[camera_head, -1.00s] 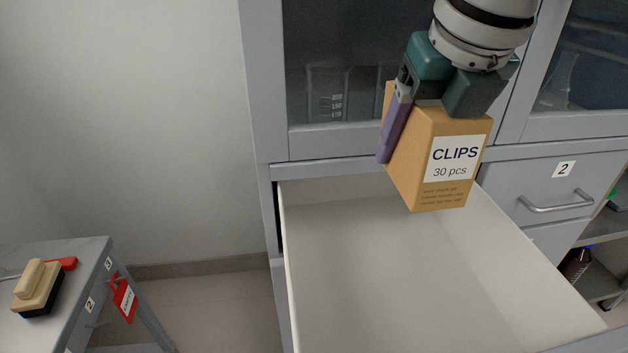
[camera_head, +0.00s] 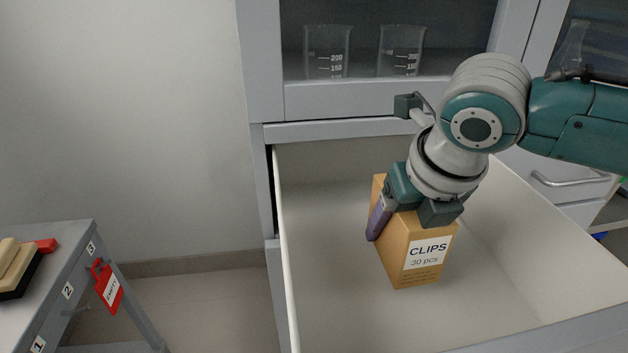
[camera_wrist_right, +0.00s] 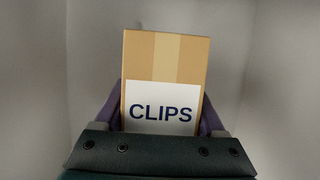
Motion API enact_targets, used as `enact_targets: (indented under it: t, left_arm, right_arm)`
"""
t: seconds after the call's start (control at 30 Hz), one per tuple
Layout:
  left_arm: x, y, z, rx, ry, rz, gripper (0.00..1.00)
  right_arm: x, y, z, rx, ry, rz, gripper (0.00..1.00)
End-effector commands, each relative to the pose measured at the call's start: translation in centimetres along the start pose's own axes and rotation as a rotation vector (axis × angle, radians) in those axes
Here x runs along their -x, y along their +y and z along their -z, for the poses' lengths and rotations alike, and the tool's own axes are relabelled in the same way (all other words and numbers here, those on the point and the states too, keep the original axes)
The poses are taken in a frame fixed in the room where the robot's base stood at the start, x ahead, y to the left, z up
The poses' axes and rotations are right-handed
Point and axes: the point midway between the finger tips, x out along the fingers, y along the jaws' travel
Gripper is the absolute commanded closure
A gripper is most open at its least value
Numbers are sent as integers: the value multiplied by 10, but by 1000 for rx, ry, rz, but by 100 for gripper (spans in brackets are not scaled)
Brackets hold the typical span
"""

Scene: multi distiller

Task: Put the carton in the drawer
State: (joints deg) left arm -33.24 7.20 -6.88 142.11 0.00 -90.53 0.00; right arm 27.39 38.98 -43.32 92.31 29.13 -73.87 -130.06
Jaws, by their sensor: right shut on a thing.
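The carton (camera_head: 408,262) is a tan box with a white label reading "CLIPS 30 pcs". My right gripper (camera_head: 408,222) is shut on its upper part, with a purple finger along its left side. The carton is upright and inside the walls of the open drawer (camera_head: 330,290), towards its back; I cannot tell whether its base touches the floor. In the right wrist view the carton (camera_wrist_right: 165,65) stands between the two fingers, with pale drawer walls around. The drawer is otherwise empty where it shows. My left gripper is not in view.
A glass-fronted cabinet above the drawer holds beakers (camera_head: 327,52). A closed drawer handle (camera_head: 570,180) is at the right. A grey table (camera_head: 62,262) with numbered labels and a red tag (camera_head: 109,289) stands at the lower left. The front of the drawer is clear.

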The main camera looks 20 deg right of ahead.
Motion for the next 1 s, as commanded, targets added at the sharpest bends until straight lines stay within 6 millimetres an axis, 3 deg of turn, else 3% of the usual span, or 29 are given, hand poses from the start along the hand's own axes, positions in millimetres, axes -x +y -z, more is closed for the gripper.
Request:
enact_targets:
  t: [0.1, 0.4, 0.43, 0.67, 1.0]
  left_arm:
    - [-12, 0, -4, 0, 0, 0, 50]
    - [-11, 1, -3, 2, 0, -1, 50]
    - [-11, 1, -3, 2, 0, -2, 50]
    - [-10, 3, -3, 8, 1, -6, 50]
    - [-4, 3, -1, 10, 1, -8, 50]
  right_arm:
    - [-22, 0, 10, -2, 3, 0, 89]
    - [-23, 0, 10, 0, 1, -1, 89]
    - [-23, 0, 10, 0, 1, 0, 26]
    - [-23, 0, 10, -1, 1, 0, 0]
    - [-13, 0, 8, 1, 0, 1, 0]
